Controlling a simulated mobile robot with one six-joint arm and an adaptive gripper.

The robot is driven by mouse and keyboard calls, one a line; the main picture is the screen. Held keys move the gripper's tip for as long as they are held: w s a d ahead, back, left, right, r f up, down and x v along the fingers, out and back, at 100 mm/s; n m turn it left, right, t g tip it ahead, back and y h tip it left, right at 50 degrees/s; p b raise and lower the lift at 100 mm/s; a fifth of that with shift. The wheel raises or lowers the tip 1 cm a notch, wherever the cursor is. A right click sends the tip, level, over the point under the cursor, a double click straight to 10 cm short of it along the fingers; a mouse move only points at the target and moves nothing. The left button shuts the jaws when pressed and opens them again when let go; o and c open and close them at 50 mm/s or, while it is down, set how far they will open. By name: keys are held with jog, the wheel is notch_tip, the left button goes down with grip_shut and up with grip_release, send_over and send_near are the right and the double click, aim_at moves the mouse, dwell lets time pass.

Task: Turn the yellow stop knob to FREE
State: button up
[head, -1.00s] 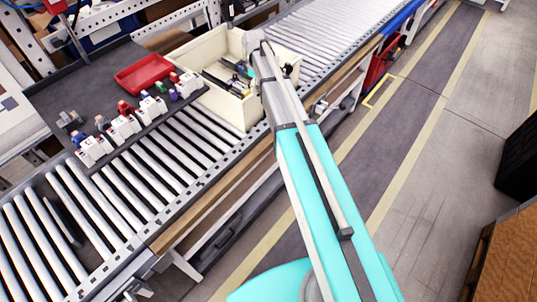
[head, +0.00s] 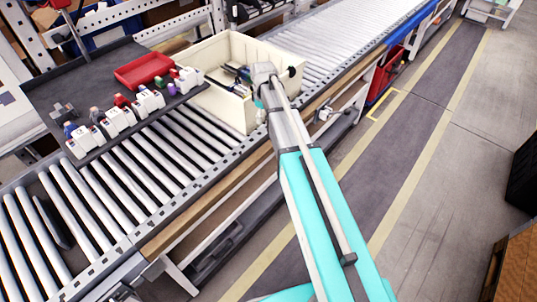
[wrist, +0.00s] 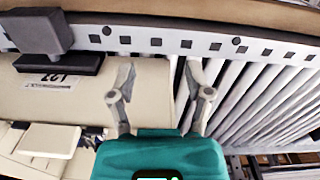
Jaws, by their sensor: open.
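I cannot make out a yellow stop knob in either view. My gripper (wrist: 158,88) is open and empty in the wrist view, with its two grey fingers apart above the edge of the cream bin. In the head view the end of my arm is at the near right side of the cream bin (head: 220,98), and its fingers are hidden. The bin wall with a small printed label (wrist: 50,83) lies left of and below my fingers in the wrist view. A dark grey block (wrist: 38,30) sits at the upper left there.
The bin stands on a roller conveyor (head: 185,135) with a perforated rail (wrist: 180,43). A dark tray (head: 75,78) beside it carries a red tray (head: 143,68) and several small white containers (head: 115,118). A small grey fitting (head: 325,113) is on the conveyor's near side. The floor aisle is clear.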

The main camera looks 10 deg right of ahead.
jog(key=shift+s+f+m+b, duration=0.45)
jog(key=shift+s+f+b, duration=0.7)
jog(key=shift+f+b, duration=0.65)
jog(key=shift+s+f+m+b, duration=0.4)
jog(key=shift+s+f+b, duration=0.8)
jog(key=shift+f+b, duration=0.6)
jog(key=shift+s+f+m+b, duration=0.45)
jog(key=shift+s+f+b, duration=0.7)
jog(key=shift+f+b, duration=0.65)
jog(key=shift+f, duration=0.1)
jog(key=s+r+m+p, duration=0.6)
jog(key=s+r+p, duration=0.5)
jog(key=s, duration=0.4)
jog(key=shift+r+p, duration=0.4)
jog(key=shift+p, duration=0.25)
jog(key=shift+w, duration=0.1)
jog(key=shift+c, duration=0.2)
jog(key=shift+c, duration=0.4)
jog(key=shift+a, duration=0.1)
